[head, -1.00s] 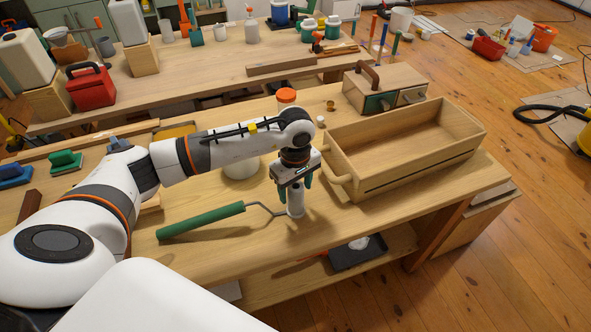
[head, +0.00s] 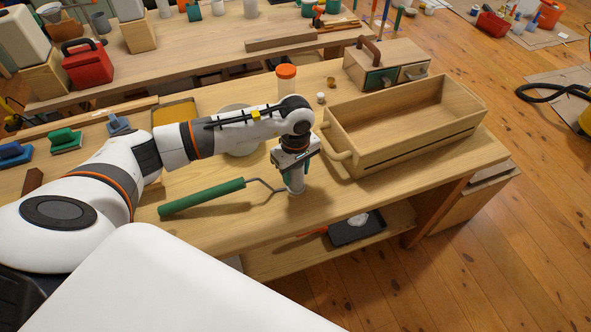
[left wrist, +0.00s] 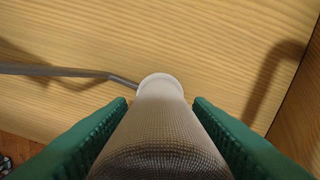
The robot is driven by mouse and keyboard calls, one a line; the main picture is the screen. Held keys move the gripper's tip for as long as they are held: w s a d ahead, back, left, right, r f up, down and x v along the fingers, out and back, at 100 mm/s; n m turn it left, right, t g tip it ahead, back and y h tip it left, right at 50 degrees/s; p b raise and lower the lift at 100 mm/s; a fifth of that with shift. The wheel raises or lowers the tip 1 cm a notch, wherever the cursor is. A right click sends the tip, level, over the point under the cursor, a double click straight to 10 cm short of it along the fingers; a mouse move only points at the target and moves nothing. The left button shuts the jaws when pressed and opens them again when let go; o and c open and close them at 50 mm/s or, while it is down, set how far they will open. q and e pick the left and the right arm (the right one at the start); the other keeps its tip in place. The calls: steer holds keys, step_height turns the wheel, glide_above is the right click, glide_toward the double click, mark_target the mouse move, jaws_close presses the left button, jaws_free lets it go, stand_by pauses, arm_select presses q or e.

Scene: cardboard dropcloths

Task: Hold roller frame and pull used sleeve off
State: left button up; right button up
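The roller frame has a green handle (head: 202,197) lying along the table and a bent grey wire (head: 265,183); the wire also shows in the left wrist view (left wrist: 60,71). The pale used sleeve (head: 296,188) stands upright at the wire's end, its lower end near the table. My left gripper (head: 294,175) points down over it, its green fingers on both sides. In the left wrist view the textured sleeve (left wrist: 160,130) fills the space between the fingers, which look closed against its sides. My right gripper is not in view.
A wooden tray with a handle (head: 405,135) stands just right of the sleeve. An orange-lidded jar (head: 286,80) and a drawer box (head: 385,75) are behind. Green and blue brushes (head: 65,140) lie at left. The table's front is clear.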

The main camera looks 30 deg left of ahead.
arm_select(q)
steer(key=shift+o, duration=1.1)
step_height(320, 180, up, 12)
